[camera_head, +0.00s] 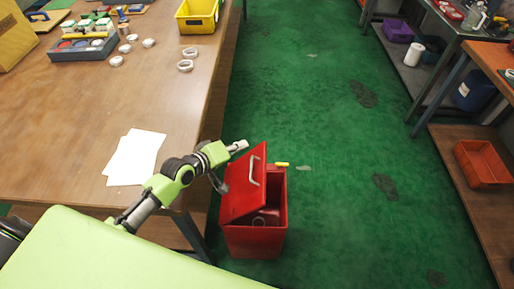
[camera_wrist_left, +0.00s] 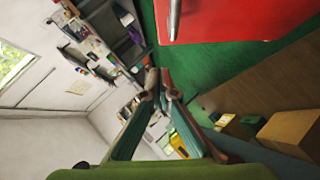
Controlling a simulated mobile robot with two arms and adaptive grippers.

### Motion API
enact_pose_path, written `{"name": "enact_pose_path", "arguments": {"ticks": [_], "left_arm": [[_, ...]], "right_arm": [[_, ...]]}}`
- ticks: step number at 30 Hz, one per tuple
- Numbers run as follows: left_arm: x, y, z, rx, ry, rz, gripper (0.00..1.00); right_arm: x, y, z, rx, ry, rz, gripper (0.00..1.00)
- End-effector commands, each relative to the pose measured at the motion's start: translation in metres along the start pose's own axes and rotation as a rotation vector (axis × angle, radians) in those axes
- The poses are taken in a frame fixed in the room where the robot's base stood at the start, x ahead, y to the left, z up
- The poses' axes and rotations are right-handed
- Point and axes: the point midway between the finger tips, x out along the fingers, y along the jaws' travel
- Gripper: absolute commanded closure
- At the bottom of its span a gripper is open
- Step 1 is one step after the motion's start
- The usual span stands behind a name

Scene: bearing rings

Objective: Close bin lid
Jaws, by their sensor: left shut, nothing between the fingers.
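The red bin (camera_head: 256,241) stands on the green floor beside the table. Its red lid (camera_head: 237,199) stands open, tilted up steeply on the left side, with a silver handle (camera_head: 254,172) on it. Inside the bin, a ring-shaped item shows partly. My left gripper (camera_head: 221,184) is close to the lid's left side, partly hard to make out. In the left wrist view its fingertips (camera_wrist_left: 160,86) are together and empty. The lid (camera_wrist_left: 235,18) fills the upper right there, apart from the fingertips in the picture. My right gripper is not in view.
The wooden table (camera_head: 85,125) on the left carries papers (camera_head: 135,157), several metal rings and a yellow bin (camera_head: 198,17). Its edge runs close to my left arm and the red bin. Shelves with a red crate (camera_head: 481,164) stand at right. The green floor between is mostly clear.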

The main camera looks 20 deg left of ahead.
Motion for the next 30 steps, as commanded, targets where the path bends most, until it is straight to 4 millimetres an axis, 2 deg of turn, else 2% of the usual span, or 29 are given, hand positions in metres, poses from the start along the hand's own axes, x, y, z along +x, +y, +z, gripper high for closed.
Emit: {"name": "enact_pose_path", "arguments": {"ticks": [1,6,12,18,30], "left_arm": [[0.013,0.000,-0.001,-0.002,0.001,0.001,1.00],[0.045,0.000,0.000,0.000,0.000,0.001,1.00],[0.063,0.000,0.022,-0.002,-0.002,-0.002,1.00],[0.069,0.000,0.029,0.000,-0.001,-0.001,1.00],[0.069,0.000,0.029,0.004,-0.001,-0.005,1.00]], "right_arm": [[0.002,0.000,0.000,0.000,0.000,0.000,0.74],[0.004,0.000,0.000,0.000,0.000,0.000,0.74],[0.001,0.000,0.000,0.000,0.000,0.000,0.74],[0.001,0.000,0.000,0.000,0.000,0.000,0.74],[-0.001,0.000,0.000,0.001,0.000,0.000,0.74]]}}
